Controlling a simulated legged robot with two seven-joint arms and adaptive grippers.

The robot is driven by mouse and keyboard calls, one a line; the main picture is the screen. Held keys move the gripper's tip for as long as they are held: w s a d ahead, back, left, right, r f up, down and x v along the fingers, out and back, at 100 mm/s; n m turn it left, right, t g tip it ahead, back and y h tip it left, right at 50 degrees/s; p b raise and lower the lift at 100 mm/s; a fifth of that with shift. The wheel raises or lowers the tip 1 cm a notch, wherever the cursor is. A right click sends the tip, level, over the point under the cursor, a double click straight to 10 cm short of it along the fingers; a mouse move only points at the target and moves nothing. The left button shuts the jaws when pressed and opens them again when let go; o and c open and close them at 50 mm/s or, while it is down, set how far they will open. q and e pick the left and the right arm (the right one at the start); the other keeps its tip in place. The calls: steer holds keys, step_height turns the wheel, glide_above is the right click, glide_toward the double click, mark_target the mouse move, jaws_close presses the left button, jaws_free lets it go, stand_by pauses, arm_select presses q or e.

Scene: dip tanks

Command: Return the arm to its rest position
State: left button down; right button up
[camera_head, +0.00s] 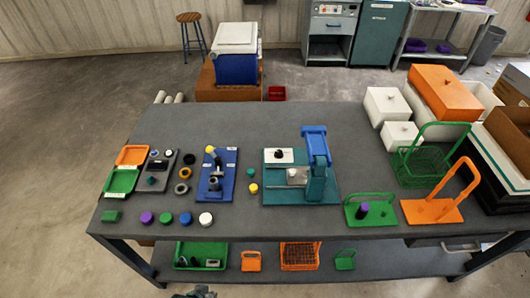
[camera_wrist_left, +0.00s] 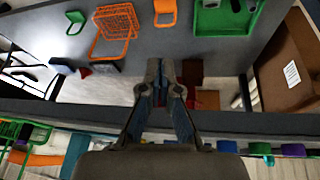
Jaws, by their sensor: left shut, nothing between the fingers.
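My left gripper (camera_wrist_left: 163,68) shows in the left wrist view with its two dark fingers together and nothing between them. In the head view only a small dark part (camera_head: 195,292) shows at the bottom edge, and it looks like the tip of this gripper. It is in front of the table (camera_head: 270,125), apart from the things on it. The left wrist view shows the table's front edge and the lower shelf (camera_wrist_left: 190,35) beyond the fingers. The rest of the left arm is hidden. My right gripper is in neither view.
Coloured round pieces such as a purple one (camera_head: 147,217) line the table's front left. A teal press (camera_head: 318,170) stands mid-table. A green rack (camera_head: 370,210) and an orange handled holder (camera_head: 432,210) are near the front right edge. The shelf below holds an orange basket (camera_head: 299,257).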

arm_select(q)
steer(key=s+a+y, duration=0.2)
steer(key=a, duration=0.3)
step_height(320, 180, down, 27)
steer(key=s+g, duration=0.2)
steer(key=s, duration=0.1)
steer(key=s+a+f+g, duration=0.1)
steer(key=s+a+f, duration=0.1)
steer(key=s+f, duration=1.3)
steer(key=shift+s+a, duration=0.3)
steer(key=shift+s, duration=0.55)
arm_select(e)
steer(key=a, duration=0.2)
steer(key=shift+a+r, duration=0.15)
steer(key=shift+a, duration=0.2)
arm_select(q)
steer(key=shift+d, duration=0.15)
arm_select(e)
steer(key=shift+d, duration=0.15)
